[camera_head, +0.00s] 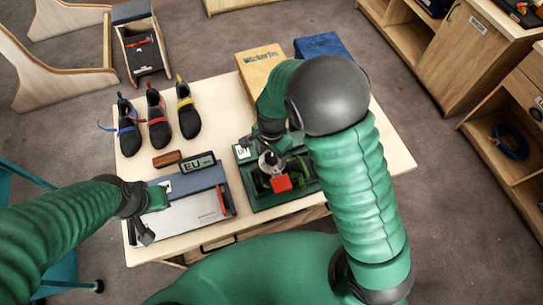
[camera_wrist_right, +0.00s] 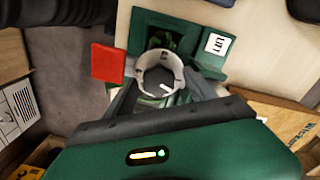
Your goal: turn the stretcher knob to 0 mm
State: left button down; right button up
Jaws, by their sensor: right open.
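The stretcher (camera_head: 250,203) is a green device on the table, partly hidden by my right arm. In the right wrist view its green base (camera_wrist_right: 150,30) carries a label reading "LIFT" (camera_wrist_right: 217,45). The knob (camera_wrist_right: 160,74) is a round grey ring with a white mark toward its lower right. My right gripper (camera_wrist_right: 162,88) is open, with one finger on each side of the knob; I cannot tell whether they touch it. In the head view the right gripper (camera_head: 271,160) is over the stretcher. My left gripper (camera_head: 146,228) is over the table's left edge, its jaws unclear.
A red block (camera_head: 281,184) is beside the knob, also in the right wrist view (camera_wrist_right: 107,63). Several shoes (camera_head: 158,117) stand behind. A yellow box (camera_head: 258,68) is at the back.

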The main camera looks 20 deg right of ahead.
jog(key=shift+d, duration=0.1)
jog(key=c, duration=1.3)
jog(key=shift+c, duration=0.2)
